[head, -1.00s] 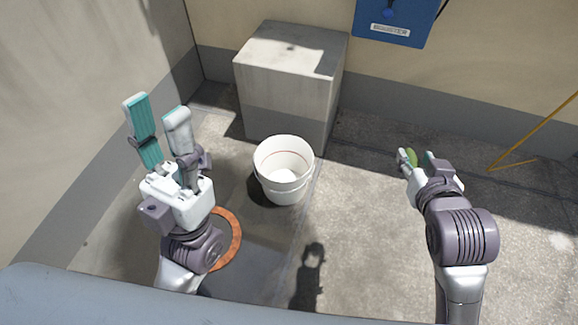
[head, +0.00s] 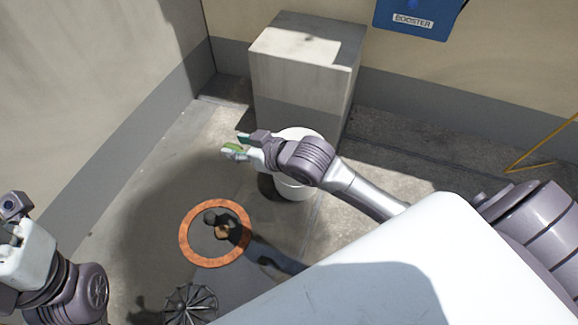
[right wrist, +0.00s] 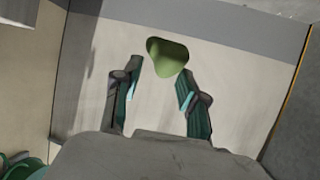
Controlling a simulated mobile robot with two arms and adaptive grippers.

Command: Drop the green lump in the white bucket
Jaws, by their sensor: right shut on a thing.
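The green lump (head: 234,147) is between the fingers of my right gripper (head: 238,145). In the right wrist view the lump (right wrist: 167,57) shows at the fingertips of that gripper (right wrist: 160,80). The white bucket (head: 295,190) stands on the floor in front of the concrete block. My right wrist and forearm cross in front of it and hide much of its opening. The right fingertips show just left of the bucket in the picture. My left gripper (head: 22,245) is at the left edge, with its fingertips cut off.
A concrete block (head: 300,75) stands behind the bucket. An orange ring (head: 187,245) lies on the floor at its lower left, with a dark wire-like round object (head: 190,305) nearer me. A blue box (head: 410,20) hangs on the wall. A yellow bar (head: 545,137) is at right.

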